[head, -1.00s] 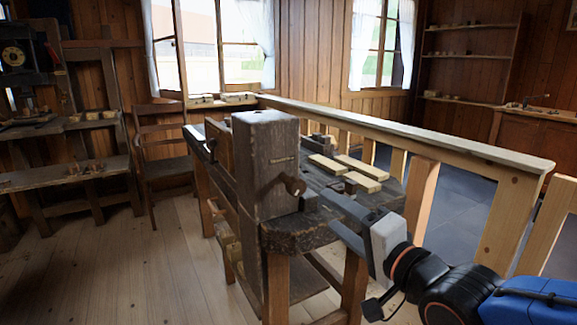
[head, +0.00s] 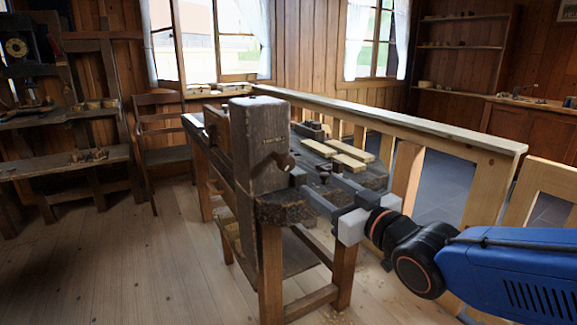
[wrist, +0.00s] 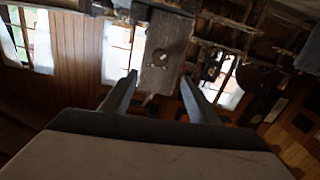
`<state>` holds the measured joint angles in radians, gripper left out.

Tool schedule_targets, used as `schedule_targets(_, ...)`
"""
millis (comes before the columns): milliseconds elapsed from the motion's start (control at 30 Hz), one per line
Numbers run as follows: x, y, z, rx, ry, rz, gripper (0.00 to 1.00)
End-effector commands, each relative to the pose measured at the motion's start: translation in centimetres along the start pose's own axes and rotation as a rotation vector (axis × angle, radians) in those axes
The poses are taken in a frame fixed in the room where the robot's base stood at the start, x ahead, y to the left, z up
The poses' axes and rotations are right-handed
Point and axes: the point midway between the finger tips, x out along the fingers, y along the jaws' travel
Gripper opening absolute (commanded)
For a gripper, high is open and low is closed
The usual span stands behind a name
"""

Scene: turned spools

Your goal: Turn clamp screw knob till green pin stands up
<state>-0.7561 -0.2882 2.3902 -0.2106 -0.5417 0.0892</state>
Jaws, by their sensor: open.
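The clamp screw knob appears to be the small dark wooden knob (head: 285,160) on the side of the upright wooden block (head: 258,135) of the lathe bench. My gripper (head: 312,183) is open and empty, to the right of the knob and slightly lower, its two grey fingers reaching towards the block. In the wrist view the gripper (wrist: 158,77) has its fingers spread apart, with a grey-brown block (wrist: 168,38) beyond them. A round dark spot shows on that block; I cannot tell if it is the knob. I cannot make out a green pin in either view.
Pale wood strips (head: 346,154) and small dark parts lie on the bench top behind the block. A wooden railing (head: 420,125) runs along the right. A chair (head: 160,150) and a tool bench (head: 75,115) stand at left. The floor in front is clear.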

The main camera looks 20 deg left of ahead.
Motion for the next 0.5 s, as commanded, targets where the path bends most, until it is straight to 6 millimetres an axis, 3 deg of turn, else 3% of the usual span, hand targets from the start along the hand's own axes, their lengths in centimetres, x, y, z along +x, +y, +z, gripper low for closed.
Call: schedule_targets(500, 7.1, 0.0, 0.1, 0.003, -0.002, 0.0, 0.55)
